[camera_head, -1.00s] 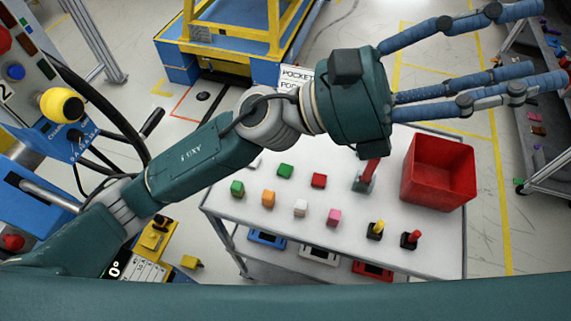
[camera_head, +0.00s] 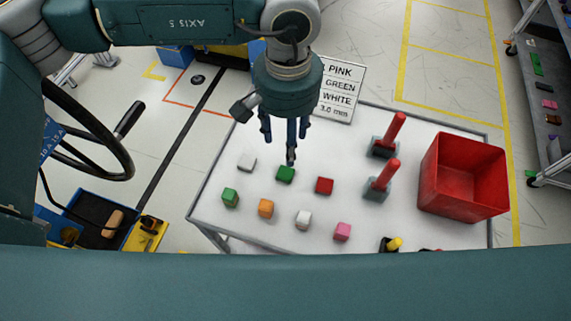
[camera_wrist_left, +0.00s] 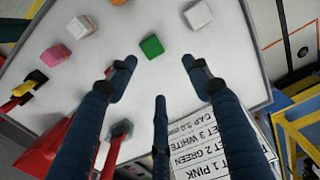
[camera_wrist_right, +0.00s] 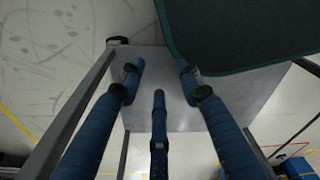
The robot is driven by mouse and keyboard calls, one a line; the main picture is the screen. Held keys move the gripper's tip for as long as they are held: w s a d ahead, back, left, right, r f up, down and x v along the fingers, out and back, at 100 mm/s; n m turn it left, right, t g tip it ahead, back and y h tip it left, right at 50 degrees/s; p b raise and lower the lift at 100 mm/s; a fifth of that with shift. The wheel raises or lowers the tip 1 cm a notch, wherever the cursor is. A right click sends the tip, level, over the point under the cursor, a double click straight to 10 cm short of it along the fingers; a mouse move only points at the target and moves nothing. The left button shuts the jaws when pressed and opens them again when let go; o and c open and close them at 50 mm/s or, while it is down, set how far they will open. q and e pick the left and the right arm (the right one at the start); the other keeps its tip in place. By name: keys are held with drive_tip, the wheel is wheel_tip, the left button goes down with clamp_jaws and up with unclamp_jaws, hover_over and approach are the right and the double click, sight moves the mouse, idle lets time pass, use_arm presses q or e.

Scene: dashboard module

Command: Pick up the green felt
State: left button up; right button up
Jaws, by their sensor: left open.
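Two green blocks are on the white table; I see no separate felt cloth. One green block (camera_head: 286,174) lies in the back row, between a white block and a red block; the other green block (camera_head: 230,197) is at the left of the front row. My left gripper (camera_head: 288,148) points down just behind and above the back-row green block. In the left wrist view this block (camera_wrist_left: 151,46) lies beyond the open, empty fingers (camera_wrist_left: 162,75), apart from them. My right gripper (camera_wrist_right: 160,80) shows only in its wrist view, with spread, empty fingers over a grey surface.
The white table (camera_head: 400,222) also holds white, red, orange and pink blocks. Two upright red-handled tools (camera_head: 383,180) and a red bin (camera_head: 462,178) stand at its right. A sign (camera_head: 342,92) reading pink, green, white is at the back edge.

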sight(286, 171)
use_arm(q)
drive_tip(key=shift+s+f+p, duration=0.35)
drive_tip(key=shift+s+f, duration=0.45)
drive_tip(key=shift+f, duration=1)
drive_tip(key=shift+w+f+p, duration=0.15)
drive_tip(key=shift+f+p, duration=0.2)
drive_tip(key=shift+p, duration=0.1)
drive_tip(key=f, duration=0.1)
drive_tip(key=f+p, duration=0.1)
drive_tip(key=f, duration=0.1)
drive_tip(key=shift+s+a+f+p, duration=0.1)
drive_tip(key=shift+s+f+p, duration=0.2)
drive_tip(key=shift+p, duration=0.1)
drive_tip(key=shift+w+f, duration=0.1)
drive_tip(key=shift+f, duration=0.35)
drive_tip(key=shift+w, duration=0.1)
drive_tip(key=shift+c, duration=0.3)
use_arm(e)
drive_tip(key=r, duration=0.1)
drive_tip(key=s+r, duration=0.1)
drive_tip(key=r, duration=0.1)
drive_tip(key=shift+s+a+r, duration=0.15)
drive_tip(key=shift+s+r, duration=0.25)
use_arm(q)
drive_tip(key=c, duration=0.7)
drive_tip(key=shift+o, duration=0.2)
use_arm(e)
drive_tip(key=shift+s, duration=0.55)
